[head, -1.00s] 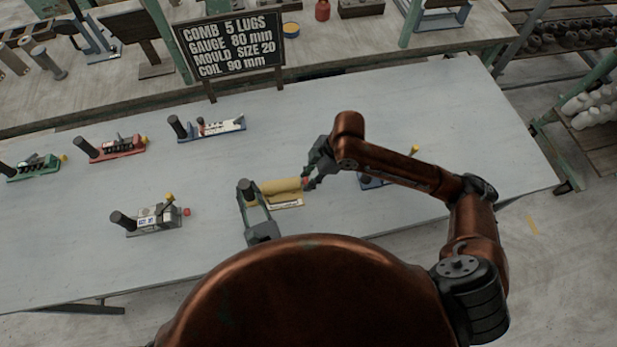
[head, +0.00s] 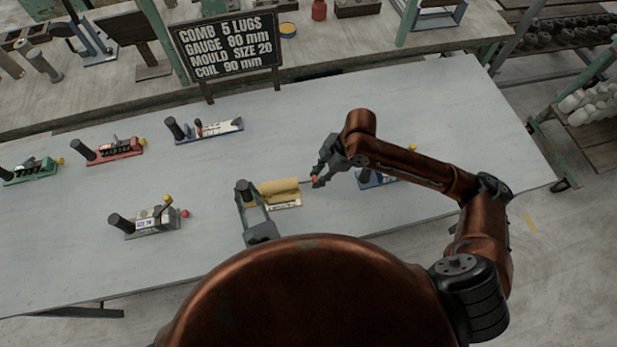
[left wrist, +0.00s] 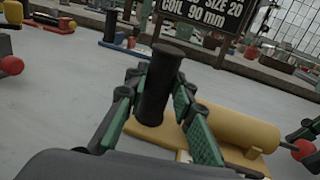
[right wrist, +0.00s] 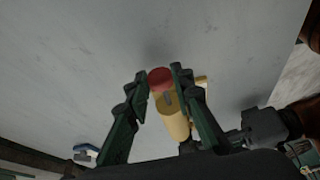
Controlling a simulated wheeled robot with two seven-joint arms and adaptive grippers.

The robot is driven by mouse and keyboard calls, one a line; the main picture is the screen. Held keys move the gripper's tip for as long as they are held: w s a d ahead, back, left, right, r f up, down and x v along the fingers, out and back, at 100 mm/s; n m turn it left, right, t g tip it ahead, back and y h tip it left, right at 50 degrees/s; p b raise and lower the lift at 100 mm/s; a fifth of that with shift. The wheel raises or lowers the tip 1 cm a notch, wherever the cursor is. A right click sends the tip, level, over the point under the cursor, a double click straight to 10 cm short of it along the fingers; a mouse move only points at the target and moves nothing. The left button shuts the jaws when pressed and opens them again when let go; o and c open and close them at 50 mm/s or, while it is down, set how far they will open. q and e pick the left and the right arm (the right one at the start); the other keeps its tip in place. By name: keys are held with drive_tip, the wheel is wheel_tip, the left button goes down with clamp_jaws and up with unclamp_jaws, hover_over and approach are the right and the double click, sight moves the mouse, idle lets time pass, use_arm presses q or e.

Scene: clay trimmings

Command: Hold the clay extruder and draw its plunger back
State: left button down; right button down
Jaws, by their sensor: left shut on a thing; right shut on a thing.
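The clay extruder (head: 278,188) has a yellow barrel on a yellow base with a pale label, and a dark upright post (left wrist: 158,88) at its left end. My left gripper (head: 244,190) is shut on this post. The plunger's red knob (head: 315,180) stands off the barrel's right end, with a thin rod between them. My right gripper (head: 318,178) is shut on the knob. In the right wrist view the knob (right wrist: 160,78) sits between the fingertips, with the yellow barrel (right wrist: 174,118) beyond. The left wrist view also shows the knob (left wrist: 303,149).
A grey device (head: 152,221) with a dark post stands at left. Green (head: 30,172), red (head: 112,151) and blue (head: 210,131) devices stand farther back. Another blue one (head: 368,181) is partly behind my right arm. A lettered sign (head: 228,52) stands at the back. The table's right part is clear.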

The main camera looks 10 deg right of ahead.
use_arm(q)
drive_tip(key=shift+a+f, duration=0.15)
drive_tip(key=shift+f, duration=0.1)
use_arm(e)
drive_tip(key=shift+d, duration=0.5)
drive_tip(key=c, duration=1.7)
unclamp_jaws()
drive_tip(key=shift+o, duration=0.2)
drive_tip(key=v, duration=1.2)
use_arm(q)
drive_tip(key=c, duration=1.6)
unclamp_jaws()
drive_tip(key=shift+r, duration=0.1)
